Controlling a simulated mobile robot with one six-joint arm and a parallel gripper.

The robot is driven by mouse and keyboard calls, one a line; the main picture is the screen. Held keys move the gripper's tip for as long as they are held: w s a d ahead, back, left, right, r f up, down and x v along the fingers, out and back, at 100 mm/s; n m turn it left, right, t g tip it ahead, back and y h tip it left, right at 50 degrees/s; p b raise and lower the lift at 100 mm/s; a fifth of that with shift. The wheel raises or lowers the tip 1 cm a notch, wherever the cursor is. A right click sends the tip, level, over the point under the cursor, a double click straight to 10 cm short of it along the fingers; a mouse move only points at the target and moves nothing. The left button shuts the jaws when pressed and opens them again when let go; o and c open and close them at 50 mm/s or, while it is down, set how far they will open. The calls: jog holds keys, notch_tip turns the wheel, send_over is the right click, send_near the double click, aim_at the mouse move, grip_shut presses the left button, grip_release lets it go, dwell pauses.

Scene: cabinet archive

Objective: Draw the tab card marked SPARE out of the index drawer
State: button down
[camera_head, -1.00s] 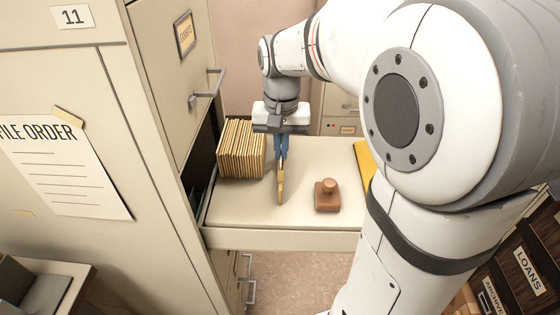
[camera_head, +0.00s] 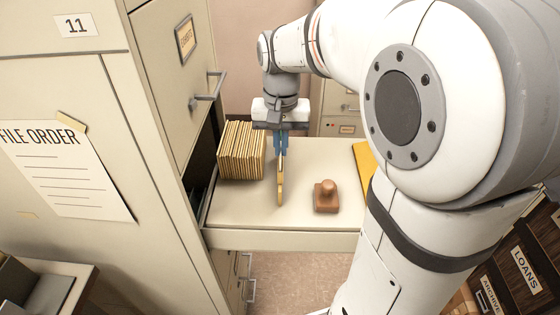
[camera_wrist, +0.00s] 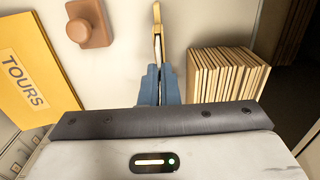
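My gripper (camera_head: 281,149) is over the open drawer (camera_head: 281,238), fingers pointing down. Its blue fingers are shut on a thin tan-yellow card or folder (camera_head: 280,185), seen nearly edge-on and upright. In the wrist view the same card (camera_wrist: 157,35) sticks out from between the fingertips (camera_wrist: 160,72). It stands apart from a row of tan folders (camera_head: 241,150) packed at the drawer's left side; these show at the right in the wrist view (camera_wrist: 227,75). I cannot tell whether the card's lower end touches the drawer floor. No SPARE marking is legible.
A brown stamp (camera_head: 326,196) sits on the drawer floor right of the held card. A yellow folder marked TOURS (camera_wrist: 33,70) lies farther right. The cabinet front with its handle (camera_head: 207,92) rises on the left. Drawer floor around the stamp is bare.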

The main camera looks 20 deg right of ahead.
jog(key=shift+r+p, duration=2.3)
jog(key=shift+r, duration=0.7)
